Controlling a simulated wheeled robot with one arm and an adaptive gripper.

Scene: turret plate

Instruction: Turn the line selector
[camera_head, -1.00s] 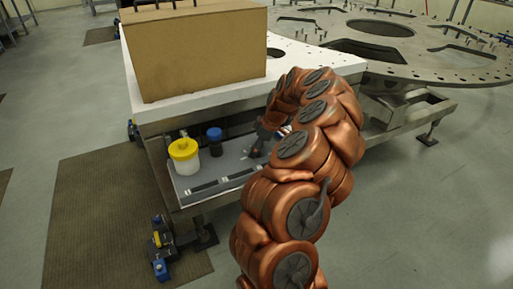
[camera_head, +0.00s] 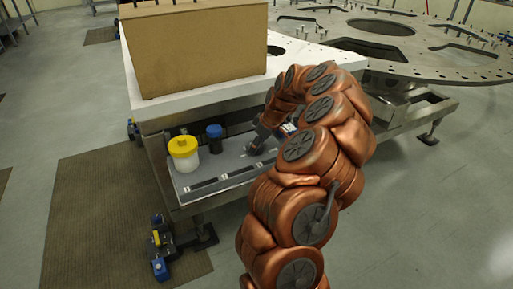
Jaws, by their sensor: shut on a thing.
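My gripper (camera_head: 257,143) reaches down to the grey panel (camera_head: 212,171) on the lower shelf, at the panel's right part. Its fingers are small in this view and look shut on the line selector. The selector itself is mostly hidden by the fingers, so its angle cannot be read. My copper-coloured arm comes up from the bottom of the picture and bends over to the panel, covering its right end.
A white jar with a yellow lid (camera_head: 184,152) and a dark container with a blue cap (camera_head: 215,138) stand left of my gripper. A large cardboard box (camera_head: 195,50) sits on the white tabletop (camera_head: 180,107) above. Grey floor is free at right.

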